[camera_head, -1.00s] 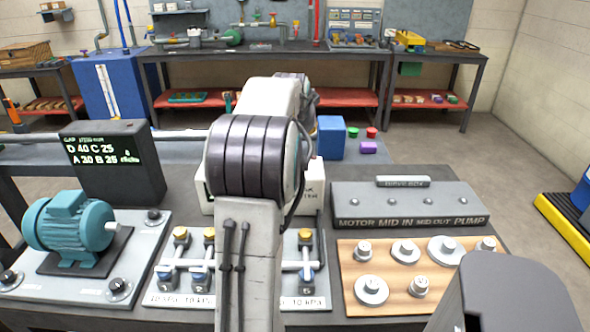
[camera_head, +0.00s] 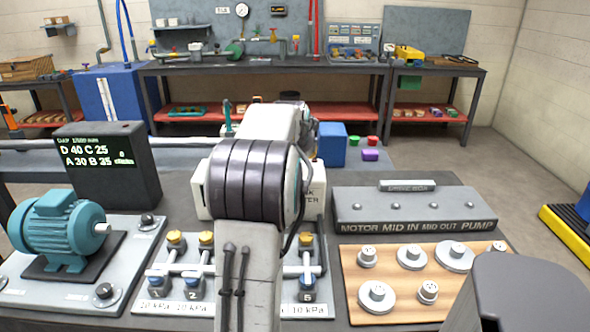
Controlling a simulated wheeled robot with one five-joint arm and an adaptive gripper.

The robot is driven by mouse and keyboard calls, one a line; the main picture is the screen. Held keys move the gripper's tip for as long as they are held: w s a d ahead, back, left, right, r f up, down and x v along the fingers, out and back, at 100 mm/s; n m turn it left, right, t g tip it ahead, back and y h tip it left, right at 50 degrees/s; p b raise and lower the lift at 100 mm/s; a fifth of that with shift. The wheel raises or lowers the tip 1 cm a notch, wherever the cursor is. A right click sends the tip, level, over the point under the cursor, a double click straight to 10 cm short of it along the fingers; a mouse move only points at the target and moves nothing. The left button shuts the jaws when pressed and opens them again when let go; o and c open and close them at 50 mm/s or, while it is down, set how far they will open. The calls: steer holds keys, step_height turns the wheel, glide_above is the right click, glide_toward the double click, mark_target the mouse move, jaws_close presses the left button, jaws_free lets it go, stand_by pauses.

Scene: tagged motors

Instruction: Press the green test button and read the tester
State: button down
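A white box (camera_head: 314,190), partly lettered with what looks like "TESTER", stands on the bench behind my arm. My arm covers most of it, and no green test button can be made out on it. My gripper is hidden behind my arm links, so its fingers and any contact do not show. A black display box (camera_head: 108,165) at the left reads "D 40 C 25" and "A 30 B 25" in pale green; its top line is too small to read.
A teal motor (camera_head: 62,230) sits on a plate at the left. A valve panel (camera_head: 176,310) lies below my arm. At the right are a grey drive box (camera_head: 408,206) and a wooden board (camera_head: 395,270) with several metal discs. A blue block (camera_head: 332,144) stands behind.

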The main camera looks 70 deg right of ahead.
steer(key=shift+f, duration=0.2)
stand_by(1.1)
steer(key=shift+f+b, duration=0.25)
steer(key=shift+b, duration=0.15)
steer(key=shift+f+b, duration=0.35)
steer(key=shift+f, duration=0.05)
stand_by(0.7)
steer(key=shift+r, duration=0.1)
steer(key=shift+r+p, duration=0.75)
steer(key=shift+r, duration=0.1)
steer(key=shift+r+p, duration=2.1)
steer(key=shift+r, duration=0.3)
steer(key=shift+w, duration=0.1)
